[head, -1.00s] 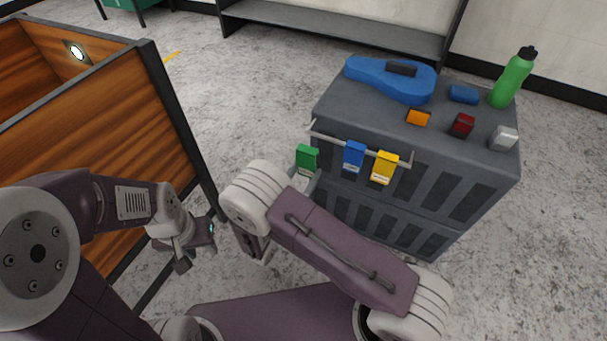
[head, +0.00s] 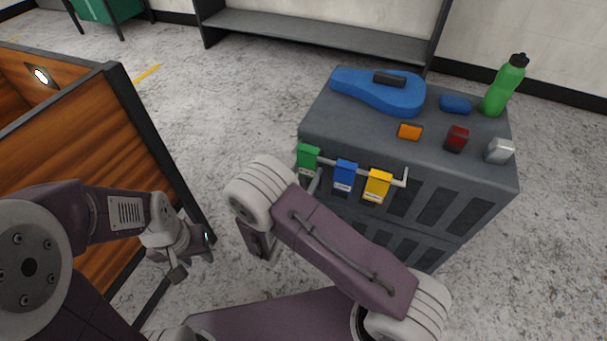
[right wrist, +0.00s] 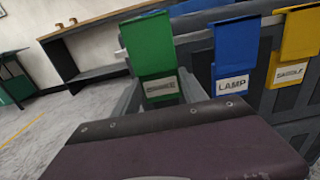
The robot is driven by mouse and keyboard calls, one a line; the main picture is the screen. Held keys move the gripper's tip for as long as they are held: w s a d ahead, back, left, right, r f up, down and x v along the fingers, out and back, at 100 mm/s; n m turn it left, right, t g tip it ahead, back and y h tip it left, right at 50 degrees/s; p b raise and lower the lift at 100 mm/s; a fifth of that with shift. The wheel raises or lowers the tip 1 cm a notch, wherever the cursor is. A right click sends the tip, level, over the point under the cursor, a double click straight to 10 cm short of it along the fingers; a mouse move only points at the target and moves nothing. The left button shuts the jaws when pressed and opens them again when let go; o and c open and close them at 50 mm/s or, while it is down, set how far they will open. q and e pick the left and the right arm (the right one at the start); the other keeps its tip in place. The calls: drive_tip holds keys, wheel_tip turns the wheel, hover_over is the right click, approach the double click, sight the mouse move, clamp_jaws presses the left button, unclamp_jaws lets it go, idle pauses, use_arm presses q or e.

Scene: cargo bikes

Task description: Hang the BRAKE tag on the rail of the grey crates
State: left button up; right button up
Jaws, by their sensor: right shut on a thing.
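The green tag (head: 308,157) is at the left end of the pale rail (head: 405,178) on the grey crates (head: 455,213). In the right wrist view the green tag (right wrist: 150,45) has a white label, blurred but seemingly BRAKE. My right gripper (right wrist: 160,92) is shut on its lower part; in the head view my forearm mostly hides this gripper. The tag's top stands slightly above the blue tag's; I cannot tell whether its hook touches the rail. My left gripper (head: 190,262) hangs low beside the wooden box; its jaw opening is unclear.
A blue LAMP tag (head: 344,176) and a yellow tag (head: 377,186) hang on the rail, right of the green one. A blue case (head: 375,92), green bottle (head: 505,87) and small items stand on the crates. A wooden cargo box (head: 90,140) is at left.

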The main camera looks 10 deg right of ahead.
drive_tip(key=shift+w+d, duration=0.25)
drive_tip(key=shift+w, duration=0.05)
drive_tip(key=shift+w+a+f+b, duration=0.1)
drive_tip(key=shift+f+b, duration=0.3)
drive_tip(key=shift+f, duration=0.4)
use_arm(q)
drive_tip(key=shift+w+d+f, duration=0.25)
drive_tip(key=shift+d+f, duration=0.1)
drive_tip(key=shift+f, duration=0.35)
use_arm(e)
drive_tip(key=shift+f, duration=0.15)
drive_tip(key=o, duration=1.3)
drive_tip(key=shift+o, duration=0.2)
